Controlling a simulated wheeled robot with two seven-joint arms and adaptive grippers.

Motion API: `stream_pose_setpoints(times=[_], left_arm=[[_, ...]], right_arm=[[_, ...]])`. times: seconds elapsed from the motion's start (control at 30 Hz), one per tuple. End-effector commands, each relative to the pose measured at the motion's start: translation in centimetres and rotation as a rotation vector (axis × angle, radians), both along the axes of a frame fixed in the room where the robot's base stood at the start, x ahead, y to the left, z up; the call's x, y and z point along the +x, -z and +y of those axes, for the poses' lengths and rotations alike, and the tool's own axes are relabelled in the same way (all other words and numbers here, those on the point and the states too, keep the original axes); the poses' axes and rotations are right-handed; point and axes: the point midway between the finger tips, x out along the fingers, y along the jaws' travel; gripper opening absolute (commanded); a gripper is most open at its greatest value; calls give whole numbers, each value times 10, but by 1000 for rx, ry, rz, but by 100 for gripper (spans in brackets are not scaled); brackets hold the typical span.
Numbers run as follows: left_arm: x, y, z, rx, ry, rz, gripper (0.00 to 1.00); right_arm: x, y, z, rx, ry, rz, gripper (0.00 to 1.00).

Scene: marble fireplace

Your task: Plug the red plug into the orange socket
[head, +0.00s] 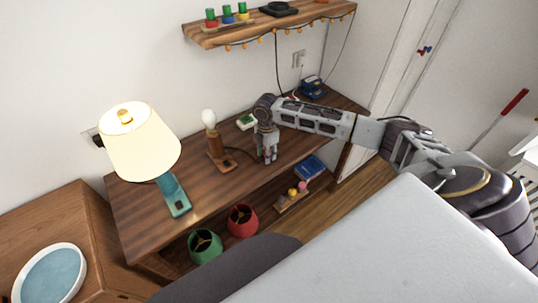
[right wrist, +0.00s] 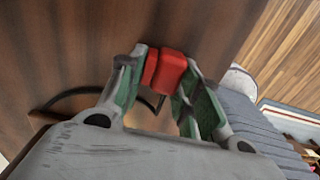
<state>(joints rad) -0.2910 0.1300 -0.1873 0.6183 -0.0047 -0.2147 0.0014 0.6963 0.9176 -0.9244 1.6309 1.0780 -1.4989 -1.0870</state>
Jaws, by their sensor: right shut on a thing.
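My right gripper (head: 267,158) points down just above the wooden desk, near its front edge. In the right wrist view my right gripper (right wrist: 160,82) is shut on the red plug (right wrist: 168,70), which sits between the fingertips over the brown desk top. A dark pin or cord end shows below the plug. In the head view the plug is hidden or too small to tell. I cannot make out an orange socket in either view. My left gripper is not in view.
On the desk (head: 132,198) stand a lit teal lamp (head: 172,195), a bare-bulb lamp (head: 216,150), a green-and-white item (head: 246,121) and a blue device (head: 313,86). A shelf (head: 215,36) hangs above. Green and red shades (head: 243,220) lie below.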

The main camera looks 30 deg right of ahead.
Motion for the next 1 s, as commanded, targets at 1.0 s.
stream_pose_setpoints(times=[1.0], left_arm=[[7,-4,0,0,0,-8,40]], right_arm=[[1,-77,0,0,0,-3,12]])
